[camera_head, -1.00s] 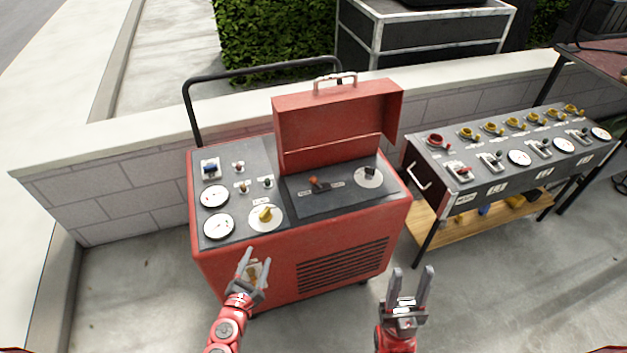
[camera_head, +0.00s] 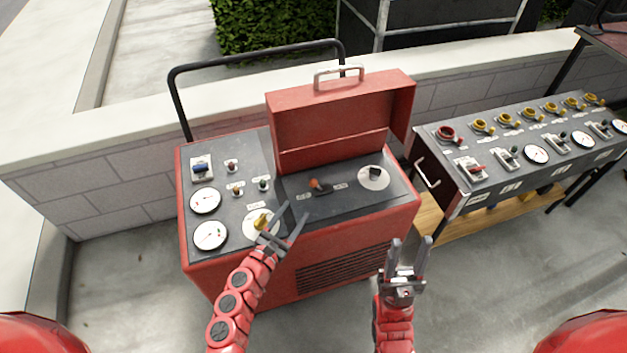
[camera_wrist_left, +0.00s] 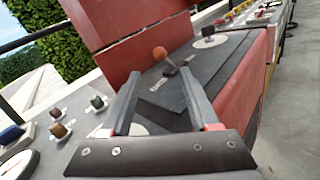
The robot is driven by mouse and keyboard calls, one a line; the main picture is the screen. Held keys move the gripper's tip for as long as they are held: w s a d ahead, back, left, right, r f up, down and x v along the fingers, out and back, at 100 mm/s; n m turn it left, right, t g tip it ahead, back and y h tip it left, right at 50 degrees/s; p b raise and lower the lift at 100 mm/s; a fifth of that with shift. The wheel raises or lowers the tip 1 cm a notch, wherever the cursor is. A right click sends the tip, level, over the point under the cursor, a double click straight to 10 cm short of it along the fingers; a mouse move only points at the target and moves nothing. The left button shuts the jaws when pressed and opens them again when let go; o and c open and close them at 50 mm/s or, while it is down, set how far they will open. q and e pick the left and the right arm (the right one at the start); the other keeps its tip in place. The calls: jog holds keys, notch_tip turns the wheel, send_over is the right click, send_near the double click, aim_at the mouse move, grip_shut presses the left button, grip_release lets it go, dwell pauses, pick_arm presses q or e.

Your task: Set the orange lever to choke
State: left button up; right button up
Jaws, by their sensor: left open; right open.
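The orange lever (camera_head: 314,184) stands on a dark plate in the red machine's top panel (camera_head: 340,203), between two small labels whose words are too small to read. In the left wrist view the orange knob (camera_wrist_left: 160,53) shows ahead of the fingers, on a short dark stem. My left gripper (camera_head: 293,217) is open and empty, over the front edge of the panel, short of the lever and below it to the left. My right gripper (camera_head: 409,243) is open and empty, in front of the machine's right front corner, away from the lever.
A yellow knob (camera_head: 261,222) on a white dial lies beside my left gripper. The raised red lid (camera_head: 335,115) stands behind the lever. A black knob (camera_head: 374,172) is to its right. A second control panel (camera_head: 530,150) stands on the right.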

aim_at(313, 182)
pick_arm(q)
jog(key=b+x, duration=0.1)
jog(key=x, duration=1.1)
jog(key=shift+w, duration=0.15)
grip_shut()
